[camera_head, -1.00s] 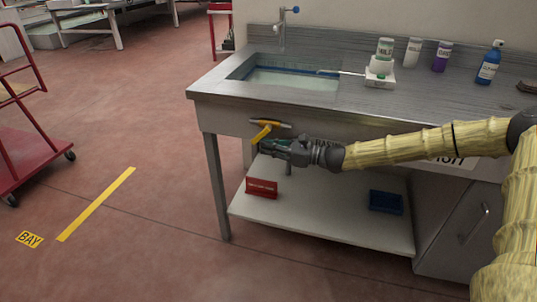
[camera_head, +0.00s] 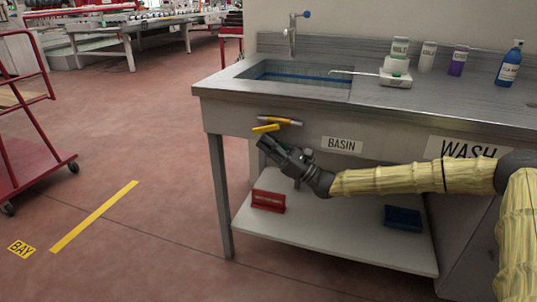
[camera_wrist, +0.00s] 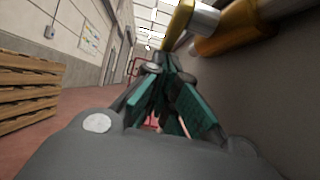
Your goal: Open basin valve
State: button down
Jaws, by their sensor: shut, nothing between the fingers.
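The basin valve has a yellow handle (camera_head: 266,129) and an orange-brown pipe body (camera_head: 281,121) under the bench's front edge, left of the BASIN label (camera_head: 341,145). The handle points left, roughly along the pipe. My gripper (camera_head: 263,142) is just below the handle, with its fingers angled up and left. It is shut and empty. In the wrist view the green-padded fingers (camera_wrist: 165,75) meet, and the yellow handle (camera_wrist: 178,24) is beyond their tips near the pipe body (camera_wrist: 235,32). Whether the fingers touch the handle is unclear.
The sink basin (camera_head: 300,76) and tap (camera_head: 292,36) are above on the metal bench. Bottles and a scale (camera_head: 396,78) stand right of it. The lower shelf (camera_head: 330,235) holds a red box (camera_head: 268,200) and a blue bin (camera_head: 403,218).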

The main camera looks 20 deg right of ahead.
jog(key=shift+w+a+r+t+y+b, duration=0.4)
jog(key=shift+a+r+t+y+b, duration=0.15)
jog(key=shift+y, duration=0.25)
jog(key=shift+a, duration=0.1)
jog(key=s+d+f, duration=0.4)
jog(key=d+f, duration=0.2)
jog(key=f, duration=0.5)
dwell(0.5)
jog(key=shift+s+d, duration=0.1)
